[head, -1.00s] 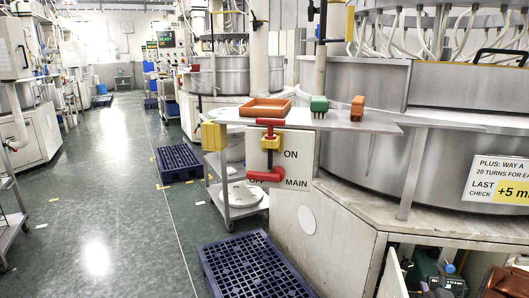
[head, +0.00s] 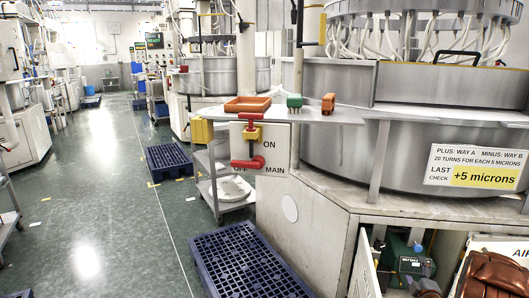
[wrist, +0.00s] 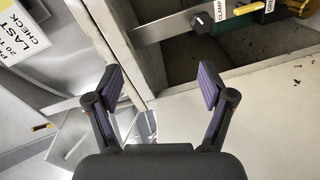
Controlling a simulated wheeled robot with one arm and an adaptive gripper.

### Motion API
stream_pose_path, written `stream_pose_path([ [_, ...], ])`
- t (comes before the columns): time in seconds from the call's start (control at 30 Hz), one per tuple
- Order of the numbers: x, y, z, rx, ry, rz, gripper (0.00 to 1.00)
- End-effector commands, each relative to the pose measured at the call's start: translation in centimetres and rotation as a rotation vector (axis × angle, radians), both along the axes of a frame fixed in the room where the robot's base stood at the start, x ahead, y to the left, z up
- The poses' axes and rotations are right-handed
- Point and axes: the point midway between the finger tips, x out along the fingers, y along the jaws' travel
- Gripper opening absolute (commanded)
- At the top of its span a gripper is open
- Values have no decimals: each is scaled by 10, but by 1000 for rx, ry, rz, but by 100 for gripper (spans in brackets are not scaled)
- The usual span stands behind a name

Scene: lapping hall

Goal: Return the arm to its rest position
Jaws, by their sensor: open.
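My gripper (wrist: 160,90) shows in the wrist view with its two dark, purple-padded fingers spread wide apart and nothing between them. Beyond the fingers are the edge of a pale cabinet and an open recess (wrist: 185,62). Part of a white sign (wrist: 22,32) shows at the upper left of that view. My gripper is not seen in the head view, so its place relative to the shelf cannot be told there.
A grey shelf (head: 345,117) holds an orange tray (head: 248,104), a green block (head: 295,102) and an orange block (head: 328,103). A red handle (head: 248,163) hangs below it. Blue pallets (head: 240,262) lie on the floor; the green aisle (head: 105,190) is largely clear.

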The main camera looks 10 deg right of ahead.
Motion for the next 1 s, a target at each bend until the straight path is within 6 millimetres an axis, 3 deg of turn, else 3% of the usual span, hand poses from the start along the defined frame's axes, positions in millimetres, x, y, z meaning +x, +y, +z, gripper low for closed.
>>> stream_pose_path([
  [0.27,18,17,27,69,78,8,81],
  [0.47,33,40,59,154,168,1,81],
  [0.7,40,84,109,300,304,-46,81],
  [1.0,22,151,172,494,454,-148,81],
])
